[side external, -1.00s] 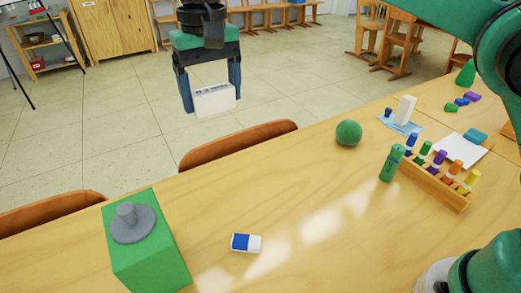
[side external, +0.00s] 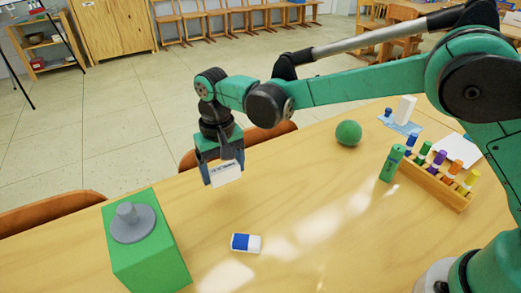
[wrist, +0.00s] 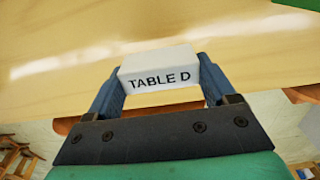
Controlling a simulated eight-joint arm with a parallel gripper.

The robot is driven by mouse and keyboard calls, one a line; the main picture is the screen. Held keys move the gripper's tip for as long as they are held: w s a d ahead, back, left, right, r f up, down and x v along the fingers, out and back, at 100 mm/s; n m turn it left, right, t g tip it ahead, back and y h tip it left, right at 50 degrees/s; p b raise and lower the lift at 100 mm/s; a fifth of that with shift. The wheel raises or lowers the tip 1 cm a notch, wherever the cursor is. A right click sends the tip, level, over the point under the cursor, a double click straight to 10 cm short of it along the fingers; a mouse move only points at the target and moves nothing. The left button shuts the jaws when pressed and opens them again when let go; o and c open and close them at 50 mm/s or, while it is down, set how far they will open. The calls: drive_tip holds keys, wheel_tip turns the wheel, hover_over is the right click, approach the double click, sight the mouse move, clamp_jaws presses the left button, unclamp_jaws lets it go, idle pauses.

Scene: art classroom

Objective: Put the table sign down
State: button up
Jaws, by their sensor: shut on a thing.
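The table sign (side external: 227,174) is a small white block with dark lettering. In the wrist view the sign (wrist: 158,66) reads "TABLE D". My gripper (side external: 223,177) is shut on the sign, one finger at each end. In the side view the sign appears above the far part of the wooden table (side external: 300,232), behind the eraser and right of the green box. I cannot tell the exact gap between the sign and the table. The wrist view also shows my gripper's two blue-grey fingers (wrist: 160,82) on the sign.
A green box (side external: 150,252) with a grey knobbed piece (side external: 131,222) stands front left. A blue-and-white eraser (side external: 245,243) lies nearby. The table's middle is bare.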

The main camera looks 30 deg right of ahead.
sight(225, 182)
drive_tip(key=shift+f, duration=2.05)
drive_tip(key=shift+f, duration=0.1)
drive_tip(key=o, duration=1.1)
wheel_tip(225, 182, up, 12)
drive_tip(key=shift+f, duration=0.1)
drive_tip(key=shift+d+r, duration=0.15)
drive_tip(key=shift+r, duration=0.15)
drive_tip(key=s+d+r+t, duration=0.2)
drive_tip(key=s+d, duration=0.2)
drive_tip(key=d, duration=0.3)
drive_tip(key=s+d+r+t, duration=0.2)
drive_tip(key=s+d+t, duration=0.15)
drive_tip(key=d, duration=0.35)
drive_tip(key=shift+t, duration=0.85)
drive_tip(key=s+d+f, duration=0.1)
drive_tip(key=s, duration=0.1)
drive_tip(key=s+d+f, duration=0.1)
drive_tip(key=s+d, duration=0.1)
drive_tip(key=s+d+f, duration=0.1)
drive_tip(key=s, duration=0.1)
drive_tip(key=shift+d+f, duration=0.1)
drive_tip(key=shift+d, duration=0.25)
